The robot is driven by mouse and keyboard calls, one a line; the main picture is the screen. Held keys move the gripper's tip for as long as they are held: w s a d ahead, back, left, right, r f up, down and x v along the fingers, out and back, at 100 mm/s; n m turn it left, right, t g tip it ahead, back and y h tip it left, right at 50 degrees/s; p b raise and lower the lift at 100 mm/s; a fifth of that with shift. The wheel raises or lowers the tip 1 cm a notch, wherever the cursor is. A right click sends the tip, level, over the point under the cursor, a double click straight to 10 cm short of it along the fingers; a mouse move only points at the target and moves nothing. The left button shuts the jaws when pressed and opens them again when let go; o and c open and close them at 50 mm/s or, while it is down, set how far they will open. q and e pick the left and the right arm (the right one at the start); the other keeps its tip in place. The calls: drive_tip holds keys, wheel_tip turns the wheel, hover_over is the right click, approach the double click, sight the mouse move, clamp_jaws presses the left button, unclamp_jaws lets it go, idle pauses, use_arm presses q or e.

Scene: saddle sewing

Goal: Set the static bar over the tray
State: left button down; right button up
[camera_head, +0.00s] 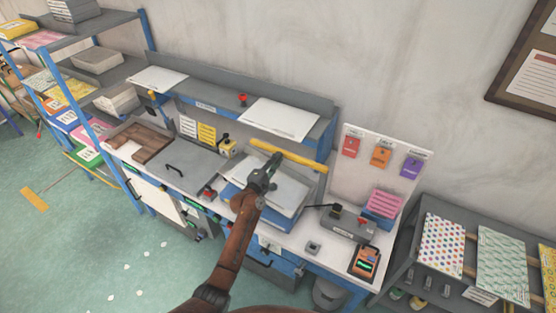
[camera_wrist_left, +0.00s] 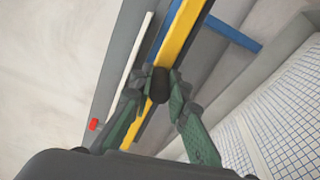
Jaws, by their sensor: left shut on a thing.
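The static bar (camera_head: 302,159) is a long yellow bar above the far edge of the tray (camera_head: 232,198), which is blue and holds pale sheets. My left gripper (camera_head: 271,161) reaches over the tray to the bar. In the left wrist view its green fingers (camera_wrist_left: 160,88) are shut on a dark grip on the bar, and the yellow bar (camera_wrist_left: 183,30) runs diagonally past them. Whether the bar touches any support at its ends cannot be told. My right gripper is not in view.
A shelf with a white sheet (camera_head: 282,118) and a red knob (camera_head: 242,99) stands behind the bar. A grey stapler-like device (camera_head: 348,224) and an orange meter (camera_head: 365,262) are on the bench at right. A grey lid (camera_head: 180,165) lies left.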

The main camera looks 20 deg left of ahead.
use_arm(q)
drive_tip(key=shift+f, duration=0.4)
drive_tip(key=c, duration=2.2)
unclamp_jaws()
drive_tip(key=o, duration=0.4)
drive_tip(key=shift+c, duration=0.2)
drive_tip(key=shift+r, duration=0.15)
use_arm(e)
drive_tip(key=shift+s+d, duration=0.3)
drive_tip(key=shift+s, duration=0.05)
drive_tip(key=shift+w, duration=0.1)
use_arm(q)
drive_tip(key=shift+s, duration=0.15)
drive_tip(key=v, duration=1.1)
drive_tip(key=shift+s, duration=0.4)
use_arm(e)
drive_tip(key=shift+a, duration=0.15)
use_arm(q)
drive_tip(key=shift+a, duration=0.15)
